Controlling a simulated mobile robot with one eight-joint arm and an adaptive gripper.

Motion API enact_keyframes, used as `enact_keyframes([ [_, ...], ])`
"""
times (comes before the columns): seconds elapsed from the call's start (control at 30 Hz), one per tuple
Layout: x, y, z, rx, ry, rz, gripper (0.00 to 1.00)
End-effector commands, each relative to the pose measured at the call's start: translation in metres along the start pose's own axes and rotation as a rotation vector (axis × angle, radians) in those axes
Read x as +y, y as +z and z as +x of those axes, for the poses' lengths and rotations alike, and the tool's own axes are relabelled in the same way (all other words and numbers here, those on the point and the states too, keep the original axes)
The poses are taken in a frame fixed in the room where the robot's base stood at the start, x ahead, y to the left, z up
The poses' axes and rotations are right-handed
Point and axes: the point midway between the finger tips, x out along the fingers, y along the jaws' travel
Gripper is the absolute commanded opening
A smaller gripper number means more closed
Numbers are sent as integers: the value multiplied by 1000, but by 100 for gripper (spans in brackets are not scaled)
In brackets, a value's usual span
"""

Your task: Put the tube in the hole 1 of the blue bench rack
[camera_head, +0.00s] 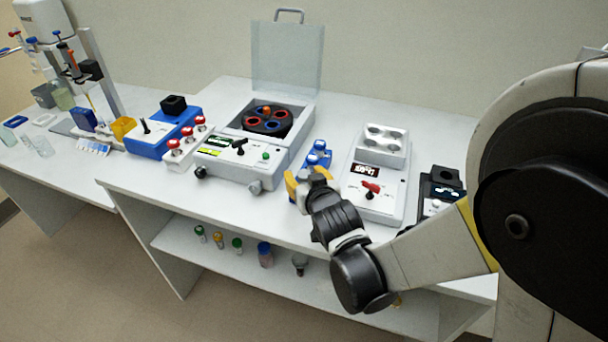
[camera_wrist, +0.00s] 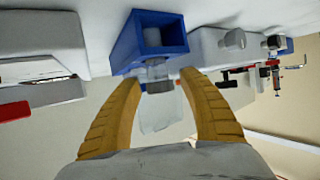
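The blue bench rack (camera_head: 317,160) stands on the bench just beyond my gripper. Two blue-topped tubes or caps (camera_head: 320,146) show at it in the head view. In the wrist view, which appears upside down, the blue rack (camera_wrist: 122,48) shows a dark square opening beyond my fingertips. A clear, pale tube (camera_wrist: 160,112) with a grey band lies between my yellow fingers. My gripper (camera_head: 307,178) has its fingers apart, and narrow gaps show beside the tube in the wrist view (camera_wrist: 160,80). I cannot tell whether the tube sits in the rack.
A grey centrifuge (camera_head: 225,160) with an open lid stands left of the rack. A white device with a red knob (camera_head: 378,190) stands close on the right. A dark device (camera_head: 440,188) is farther right. Several capped containers (camera_head: 265,254) stand on the shelf below.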

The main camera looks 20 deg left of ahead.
Motion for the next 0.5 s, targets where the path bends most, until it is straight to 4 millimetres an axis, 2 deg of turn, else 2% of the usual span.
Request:
enact_keyframes([
  [0.17, 0, -6, -4, 0, 0, 0, 49],
  [0.27, 0, -6, -22, 0, 0, 0, 49],
  [0.5, 0, -6, -78, 0, -1, 0, 49],
])
